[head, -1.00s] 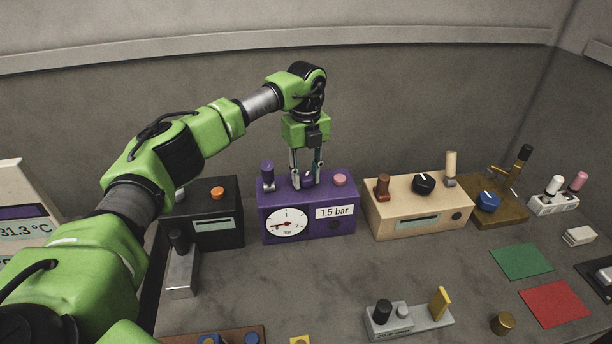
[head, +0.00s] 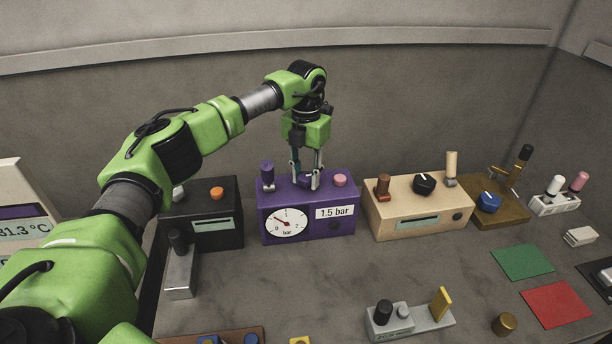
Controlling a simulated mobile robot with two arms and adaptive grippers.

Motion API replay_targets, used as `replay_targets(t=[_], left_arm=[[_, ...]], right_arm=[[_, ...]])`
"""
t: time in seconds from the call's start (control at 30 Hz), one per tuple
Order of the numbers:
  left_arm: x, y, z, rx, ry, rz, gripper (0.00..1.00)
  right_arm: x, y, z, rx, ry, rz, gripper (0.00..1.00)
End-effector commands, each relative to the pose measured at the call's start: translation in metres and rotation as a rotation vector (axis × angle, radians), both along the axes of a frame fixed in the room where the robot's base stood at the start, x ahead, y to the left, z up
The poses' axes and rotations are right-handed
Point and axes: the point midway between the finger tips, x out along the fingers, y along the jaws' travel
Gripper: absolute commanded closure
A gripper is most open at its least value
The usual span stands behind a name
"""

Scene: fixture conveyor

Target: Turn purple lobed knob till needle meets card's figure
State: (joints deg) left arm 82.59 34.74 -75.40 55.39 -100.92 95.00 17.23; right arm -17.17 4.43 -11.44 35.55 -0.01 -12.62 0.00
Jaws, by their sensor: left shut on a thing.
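The purple box (head: 267,205) stands on the bench below my left gripper. Its white dial (head: 286,225) is marked 0, 1 and 2 bar. The red needle points up and left, between 0 and 1. The card (head: 335,212) beside the dial reads 1.5 bar. My left gripper (head: 306,183) points down and is shut on the purple lobed knob (head: 308,179) on top of the box. The fingers hide most of the knob. My right gripper is not in view.
On the same box, a purple lever (head: 267,175) stands left of the gripper and a pink button (head: 340,180) right of it. A black box (head: 225,236) stands to the left, a beige box (head: 410,215) to the right.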

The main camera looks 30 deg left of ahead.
Motion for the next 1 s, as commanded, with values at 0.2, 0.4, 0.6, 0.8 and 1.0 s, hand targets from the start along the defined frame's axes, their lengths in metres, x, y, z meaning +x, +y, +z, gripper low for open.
replay_targets(t=[0.2,0.4,0.6,0.8,1.0], left_arm=[[0.0005,0.0001,0.0010,0.000,-0.002,-0.206,0.93],[0.0005,0.0001,0.0010,0.000,-0.002,-0.396,0.93],[0.0004,0.0001,0.0010,0.000,-0.002,-0.586,0.93],[0.0005,0.0002,0.0010,-0.001,-0.002,-0.771,0.93],[0.0006,0.0003,0.0010,0.000,-0.002,-0.931,0.93]], right_arm=[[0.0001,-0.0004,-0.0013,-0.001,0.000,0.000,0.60],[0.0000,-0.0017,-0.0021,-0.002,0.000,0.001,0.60],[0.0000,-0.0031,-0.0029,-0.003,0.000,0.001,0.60],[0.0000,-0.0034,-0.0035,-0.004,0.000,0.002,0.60],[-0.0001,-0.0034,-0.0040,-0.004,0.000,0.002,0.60]])
